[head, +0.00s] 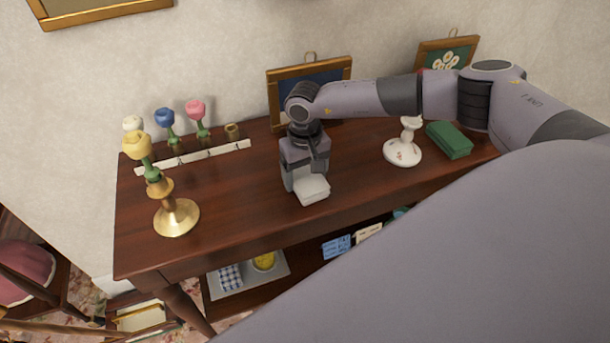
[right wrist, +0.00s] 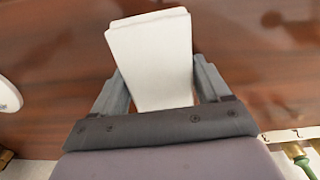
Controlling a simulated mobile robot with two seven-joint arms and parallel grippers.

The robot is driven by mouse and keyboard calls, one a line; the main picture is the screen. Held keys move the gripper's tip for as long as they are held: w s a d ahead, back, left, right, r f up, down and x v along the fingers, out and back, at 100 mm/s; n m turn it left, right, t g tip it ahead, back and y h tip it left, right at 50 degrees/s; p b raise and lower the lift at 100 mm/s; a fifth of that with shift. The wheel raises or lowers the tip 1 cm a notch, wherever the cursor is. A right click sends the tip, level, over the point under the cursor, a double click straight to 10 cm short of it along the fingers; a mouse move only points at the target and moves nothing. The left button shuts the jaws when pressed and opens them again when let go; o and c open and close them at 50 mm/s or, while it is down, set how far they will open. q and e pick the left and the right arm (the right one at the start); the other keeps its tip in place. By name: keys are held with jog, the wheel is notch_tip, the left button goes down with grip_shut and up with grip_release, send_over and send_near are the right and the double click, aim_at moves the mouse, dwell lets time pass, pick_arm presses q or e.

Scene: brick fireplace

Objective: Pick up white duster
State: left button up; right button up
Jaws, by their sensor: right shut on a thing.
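The white duster (head: 312,190) is a small white block at the middle of the wooden table. My right gripper (head: 303,182) points down at it and is shut on it. In the right wrist view the duster (right wrist: 152,60) sits between the two grey fingers (right wrist: 157,88), with its far part sticking out past them. I cannot tell whether the duster touches the tabletop or is just above it. My left gripper is not in view.
A brass candlestick (head: 176,216) with a yellow rose stands at the left. Several roses (head: 167,122) stand behind a white strip (head: 195,157). A framed picture (head: 283,78) is behind my gripper. A white stand (head: 403,151) and a green box (head: 449,140) are at the right.

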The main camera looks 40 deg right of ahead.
aim_at(305, 174)
notch_tip(305, 174, up, 20)
jog(key=b, duration=0.1)
jog(key=shift+b, duration=0.35)
